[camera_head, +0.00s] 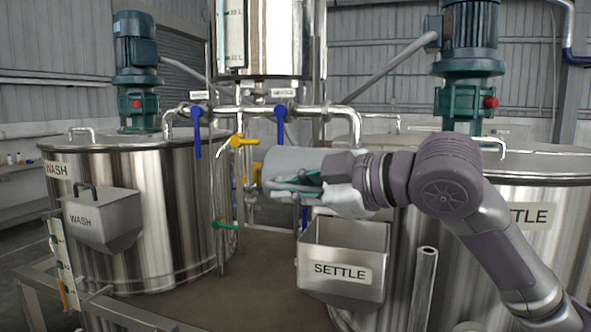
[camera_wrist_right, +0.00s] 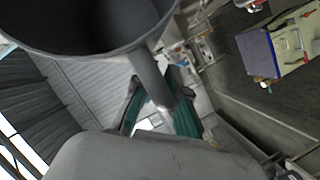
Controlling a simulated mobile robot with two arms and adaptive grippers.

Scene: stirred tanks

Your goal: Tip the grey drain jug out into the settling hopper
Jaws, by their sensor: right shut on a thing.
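The grey drain jug (camera_head: 287,163) is in my right gripper (camera_head: 308,186), above and slightly left of the settling hopper. It lies tilted well over on its side in the head view, its mouth end toward the left. The right wrist view shows the jug's open mouth (camera_wrist_right: 85,25) and its handle (camera_wrist_right: 155,80) between the green fingers (camera_wrist_right: 160,112). The settling hopper (camera_head: 343,248) is an open steel box labelled SETTLE on the right tank's side. I cannot see liquid leaving the jug. My left gripper is not in view.
A WASH hopper (camera_head: 104,220) hangs on the left tank (camera_head: 165,190). Pipes with blue handles (camera_head: 281,122), a yellow valve (camera_head: 240,142) and a green valve (camera_head: 224,225) stand behind the jug. The SETTLE tank (camera_head: 480,240) stands at right. A vertical steel tube (camera_head: 423,285) stands beside the settling hopper.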

